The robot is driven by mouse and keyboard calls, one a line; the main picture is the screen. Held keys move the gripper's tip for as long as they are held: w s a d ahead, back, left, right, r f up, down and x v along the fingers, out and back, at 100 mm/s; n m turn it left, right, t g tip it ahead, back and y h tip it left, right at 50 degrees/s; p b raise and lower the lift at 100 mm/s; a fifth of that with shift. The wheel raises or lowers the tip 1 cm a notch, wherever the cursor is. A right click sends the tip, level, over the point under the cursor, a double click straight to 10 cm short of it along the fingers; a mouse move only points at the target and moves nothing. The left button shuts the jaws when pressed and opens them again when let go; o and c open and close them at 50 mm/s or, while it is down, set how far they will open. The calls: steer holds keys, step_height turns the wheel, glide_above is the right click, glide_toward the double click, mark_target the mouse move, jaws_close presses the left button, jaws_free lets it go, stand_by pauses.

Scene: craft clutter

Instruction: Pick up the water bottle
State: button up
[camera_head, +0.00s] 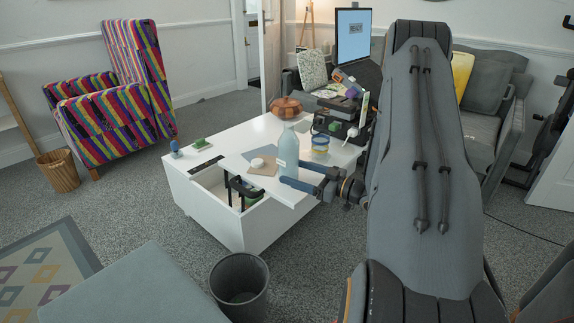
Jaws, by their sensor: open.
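The water bottle (288,150) is pale blue-grey and stands upright on the white coffee table (235,141), near its front right part. My gripper (287,172) is open, with its blue-grey fingers at the lower part of the bottle. One finger shows across the front of the bottle's base and the other just to its right. I cannot tell from this view whether the fingers touch the bottle or how far around it they reach. My large grey arm covers the right side of the picture.
A waste bin (240,283) stands in front. Grey carpet is free at left.

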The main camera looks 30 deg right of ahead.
steer(key=shift+x, duration=1.2)
steer(key=shift+r+x, duration=0.2)
steer(key=shift+x, duration=1.15)
steer(key=shift+r+x, duration=0.15)
steer(key=shift+x, duration=1.2)
steer(key=shift+w+d, duration=0.1)
steer(key=shift+d, duration=0.15)
steer(key=c, duration=1.5)
